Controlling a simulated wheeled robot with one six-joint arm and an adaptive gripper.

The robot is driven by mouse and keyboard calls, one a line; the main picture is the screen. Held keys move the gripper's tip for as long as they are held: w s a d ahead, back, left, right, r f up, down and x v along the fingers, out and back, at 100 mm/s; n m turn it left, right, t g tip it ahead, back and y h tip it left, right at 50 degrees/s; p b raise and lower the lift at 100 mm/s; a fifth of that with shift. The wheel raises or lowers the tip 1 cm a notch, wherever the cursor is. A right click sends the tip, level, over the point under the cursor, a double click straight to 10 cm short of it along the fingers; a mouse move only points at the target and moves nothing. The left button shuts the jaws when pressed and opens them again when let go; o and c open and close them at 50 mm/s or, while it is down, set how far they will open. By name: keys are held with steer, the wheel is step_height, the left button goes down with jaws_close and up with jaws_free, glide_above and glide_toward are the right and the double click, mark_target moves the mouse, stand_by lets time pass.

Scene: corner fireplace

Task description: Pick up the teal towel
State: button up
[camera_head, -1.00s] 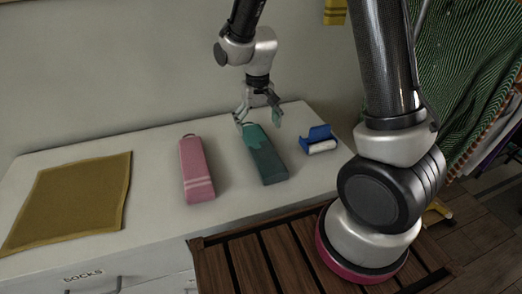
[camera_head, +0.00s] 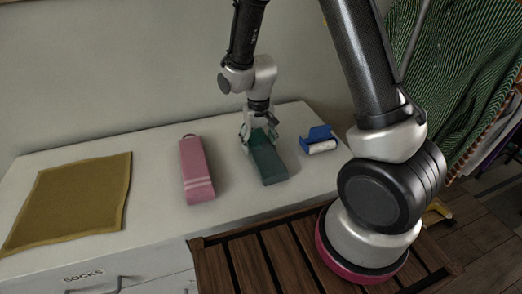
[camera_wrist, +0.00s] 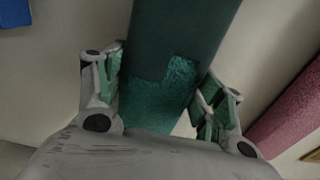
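The teal towel (camera_head: 268,164) lies folded in a long strip on the white dresser top, between a pink towel and a blue item. My gripper (camera_head: 259,145) is down at the towel's far end and hides that end in the head view. In the wrist view the towel (camera_wrist: 172,60) runs between my two fingers, with a brighter teal textured patch near my palm. My gripper (camera_wrist: 166,98) has one finger on each side of the towel. The left finger lies close along the edge; the right one is near or touching. Whether they press on it is unclear.
The pink towel (camera_head: 196,170) lies to the left of the teal one, and a mustard cloth (camera_head: 70,200) lies flat farther left. A blue holder with a white roll (camera_head: 318,141) stands to the right. The wall is close behind. A wooden slatted surface (camera_head: 245,265) is in front.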

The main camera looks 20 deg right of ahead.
mark_target(259, 141)
steer(key=shift+c, duration=1.3)
steer(key=shift+r, duration=0.15)
step_height(259, 141, up, 10)
steer(key=shift+f, duration=0.1)
